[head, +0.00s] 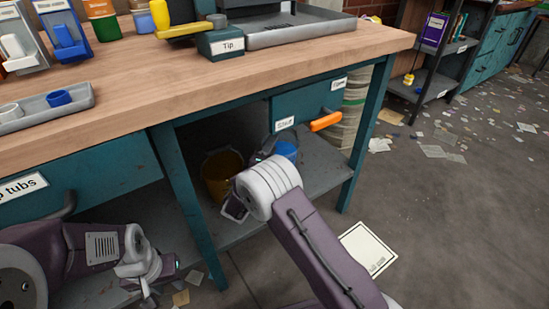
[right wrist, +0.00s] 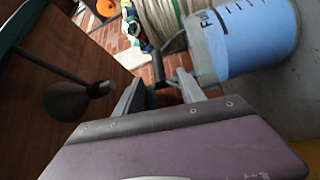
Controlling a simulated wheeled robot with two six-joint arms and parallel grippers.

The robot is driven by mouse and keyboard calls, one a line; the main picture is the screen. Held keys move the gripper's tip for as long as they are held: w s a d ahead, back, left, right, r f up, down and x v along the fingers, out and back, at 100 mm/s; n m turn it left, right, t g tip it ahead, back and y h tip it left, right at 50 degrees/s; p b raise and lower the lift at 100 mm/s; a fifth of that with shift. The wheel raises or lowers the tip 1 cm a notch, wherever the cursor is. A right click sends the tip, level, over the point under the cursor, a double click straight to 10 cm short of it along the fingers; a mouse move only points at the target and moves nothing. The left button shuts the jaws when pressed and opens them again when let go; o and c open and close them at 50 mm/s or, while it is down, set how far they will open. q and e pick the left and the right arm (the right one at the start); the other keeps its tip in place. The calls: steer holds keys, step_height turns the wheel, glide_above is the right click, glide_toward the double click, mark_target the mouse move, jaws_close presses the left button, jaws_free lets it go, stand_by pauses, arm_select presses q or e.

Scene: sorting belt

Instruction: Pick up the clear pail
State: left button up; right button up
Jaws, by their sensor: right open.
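The clear pail (right wrist: 250,40) shows in the right wrist view at the upper right, with blue contents and dark markings on its side. It appears tilted there because the camera is turned. In the head view its blue part (head: 287,149) shows on the shelf under the bench. My right gripper (right wrist: 158,88) is open beside the pail. A dark grip-like piece (right wrist: 158,66) is between or just beyond its fingertips; I cannot tell if they touch it. In the head view my right arm hides most of that gripper. My left gripper (head: 150,284) is low at the left, away from the pail.
A yellow pail (head: 220,176) stands on the lower shelf (head: 325,178) left of the clear pail. A drawer with an orange handle (head: 326,121) hangs above. A bench leg (head: 368,130) stands to the right. The wooden bench top (head: 300,65) is overhead.

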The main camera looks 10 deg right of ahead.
steer(key=b+x, duration=0.6)
steer(key=x, duration=0.3)
steer(key=shift+a+r+b, duration=0.1)
steer(key=shift+b, duration=0.3)
steer(key=shift+w+r, duration=0.1)
steer(key=shift+r, duration=0.05)
jaws_close()
stand_by(0.7)
